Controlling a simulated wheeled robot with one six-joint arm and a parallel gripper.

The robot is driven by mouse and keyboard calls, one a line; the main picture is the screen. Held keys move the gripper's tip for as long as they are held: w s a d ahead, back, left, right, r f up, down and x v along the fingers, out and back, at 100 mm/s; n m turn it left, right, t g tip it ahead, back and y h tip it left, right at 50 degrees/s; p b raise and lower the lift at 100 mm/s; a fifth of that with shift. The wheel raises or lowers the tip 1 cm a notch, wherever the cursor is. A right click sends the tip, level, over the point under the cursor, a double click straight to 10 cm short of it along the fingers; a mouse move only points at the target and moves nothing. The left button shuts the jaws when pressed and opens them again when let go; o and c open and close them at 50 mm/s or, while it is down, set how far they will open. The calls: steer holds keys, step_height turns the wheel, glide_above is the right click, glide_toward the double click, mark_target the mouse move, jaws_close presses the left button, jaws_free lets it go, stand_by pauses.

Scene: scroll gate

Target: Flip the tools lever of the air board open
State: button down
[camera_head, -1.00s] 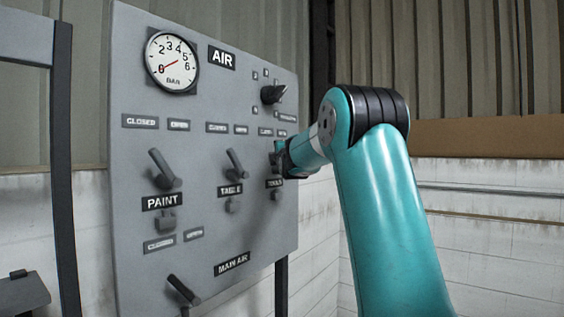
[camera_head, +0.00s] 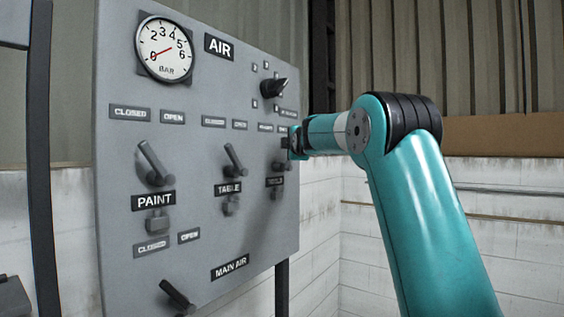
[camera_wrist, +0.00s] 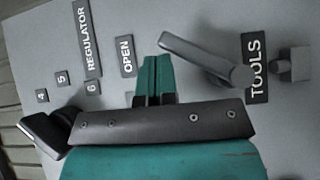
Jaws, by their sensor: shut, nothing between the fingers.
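The tools lever (camera_wrist: 205,58) is a grey bar in the wrist view. It runs from its pivot beside the TOOLS label (camera_wrist: 256,68) towards the OPEN label (camera_wrist: 126,55), leaning to the OPEN side. My gripper (camera_wrist: 153,72) is shut and empty. Its teal fingers are just below the lever's tip in that view; whether they touch it I cannot tell. In the head view my gripper (camera_head: 292,146) is at the right edge of the grey air board (camera_head: 200,115), above the TOOLS label (camera_head: 275,182), and the lever is mostly unclear there.
The table lever (camera_head: 234,160) and paint lever (camera_head: 152,160) stand to the left on the board. The main air lever (camera_head: 177,296) is below. A black regulator knob (camera_head: 273,88) juts out above my gripper, and a gauge (camera_head: 164,48) is at top left.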

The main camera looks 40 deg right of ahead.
steer(key=shift+d, duration=0.35)
stand_by(0.4)
steer(key=s+a+r+b, duration=0.4)
steer(key=s+a+r, duration=0.2)
steer(key=s, duration=0.3)
steer(key=shift+a+r+b, duration=0.2)
steer(key=shift+a+b, duration=0.2)
steer(key=shift+a, duration=0.3)
steer(key=shift+w+f, duration=0.1)
